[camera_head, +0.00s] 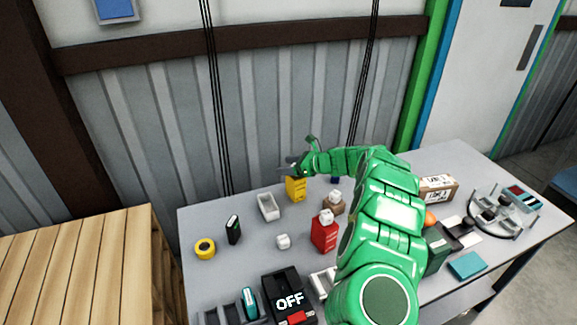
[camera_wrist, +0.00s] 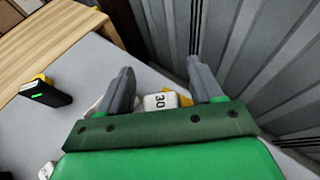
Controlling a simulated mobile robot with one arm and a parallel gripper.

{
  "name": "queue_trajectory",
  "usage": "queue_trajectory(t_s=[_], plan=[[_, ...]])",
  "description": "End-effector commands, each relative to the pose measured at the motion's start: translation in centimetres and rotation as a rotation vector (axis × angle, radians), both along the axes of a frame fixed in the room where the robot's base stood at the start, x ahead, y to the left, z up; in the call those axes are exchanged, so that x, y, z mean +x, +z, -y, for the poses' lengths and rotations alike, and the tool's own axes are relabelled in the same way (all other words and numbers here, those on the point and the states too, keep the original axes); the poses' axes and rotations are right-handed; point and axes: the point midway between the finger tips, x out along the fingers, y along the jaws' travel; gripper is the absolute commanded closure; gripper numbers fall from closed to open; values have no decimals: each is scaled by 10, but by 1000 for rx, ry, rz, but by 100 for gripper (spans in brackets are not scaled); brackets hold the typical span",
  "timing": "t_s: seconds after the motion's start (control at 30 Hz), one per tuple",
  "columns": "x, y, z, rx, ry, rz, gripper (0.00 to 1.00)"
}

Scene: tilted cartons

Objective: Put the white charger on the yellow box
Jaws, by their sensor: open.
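The yellow box (camera_head: 295,190) stands upright near the back of the table. My gripper (camera_head: 291,167) is at its top and hides that top in the head view. In the wrist view my open gripper (camera_wrist: 160,72) has one grey finger on each side of a white charger marked 30 (camera_wrist: 160,101). Yellow parts of the box (camera_wrist: 180,97) show around the charger, which appears to rest on it. Whether the fingers touch the charger cannot be told. Similar white blocks sit on the table (camera_head: 283,241), on a red box (camera_head: 326,216) and on a brown box (camera_head: 334,197).
A white tray (camera_head: 268,207) lies left of the yellow box. A black box (camera_head: 234,229) and a yellow roll (camera_head: 205,248) stand farther left. The red carton (camera_head: 324,236) stands in front. The corrugated wall (camera_head: 270,100) rises close behind the table.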

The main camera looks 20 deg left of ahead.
Motion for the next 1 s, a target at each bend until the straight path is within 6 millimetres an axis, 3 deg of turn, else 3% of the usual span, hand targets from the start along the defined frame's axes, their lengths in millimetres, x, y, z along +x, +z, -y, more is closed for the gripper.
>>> queue_trajectory(t_s=[0.2, 0.37, 1.0], plan=[[0, 3, 0, 0, 0, 0, 35], [1, 8, 12, 2, -3, -1, 35], [1, 43, 97, 1, -3, -1, 35]])
